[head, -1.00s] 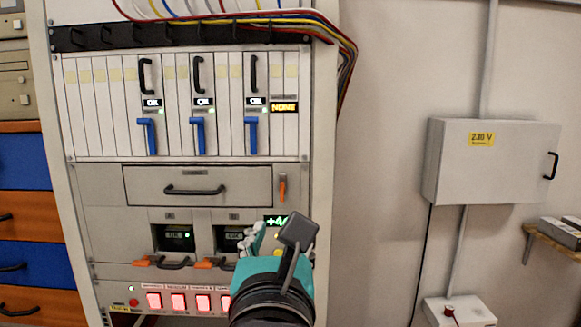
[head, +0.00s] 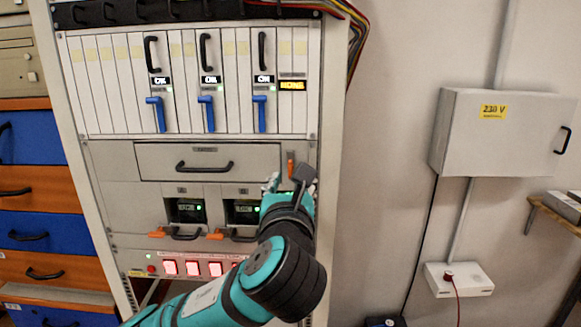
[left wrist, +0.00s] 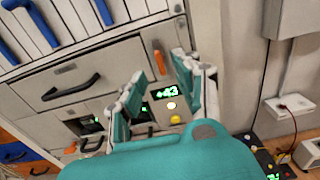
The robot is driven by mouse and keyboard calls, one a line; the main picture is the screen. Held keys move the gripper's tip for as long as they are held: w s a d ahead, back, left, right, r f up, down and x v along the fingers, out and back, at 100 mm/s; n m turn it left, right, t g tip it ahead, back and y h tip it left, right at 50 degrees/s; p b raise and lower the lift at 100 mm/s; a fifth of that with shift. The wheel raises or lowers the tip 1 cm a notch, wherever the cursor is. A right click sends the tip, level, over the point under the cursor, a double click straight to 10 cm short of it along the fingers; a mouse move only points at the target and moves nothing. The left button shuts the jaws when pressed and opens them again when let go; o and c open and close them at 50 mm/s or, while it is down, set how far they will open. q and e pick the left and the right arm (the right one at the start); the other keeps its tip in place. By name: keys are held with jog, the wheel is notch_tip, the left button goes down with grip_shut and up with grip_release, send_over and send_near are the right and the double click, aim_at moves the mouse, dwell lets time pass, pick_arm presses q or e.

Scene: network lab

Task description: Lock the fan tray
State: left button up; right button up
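The fan tray (head: 225,152) is a wide grey drawer front with a black bar handle, below the row of cards in the rack. It looks level with the panel around it. An orange latch (head: 291,169) stands about upright just right of it. The latch also shows in the left wrist view (left wrist: 158,62), beyond the fingertips. My left gripper (head: 276,181) is in front of the panel just below the latch. In the left wrist view its fingers (left wrist: 161,70) are spread with nothing between them. My right gripper is out of view.
Two power units (head: 187,211) with orange tabs and black handles sit below the tray. A green display (left wrist: 166,92) with lit buttons lies just below the latch. Red lit switches (head: 193,268) are lower. A grey 230 V box (head: 500,140) hangs on the wall.

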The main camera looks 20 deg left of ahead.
aim_at(290, 169)
pick_arm(q)
jog(key=p+x, duration=0.1)
jog(key=x, duration=0.5)
jog(key=shift+c, duration=0.3)
grip_shut()
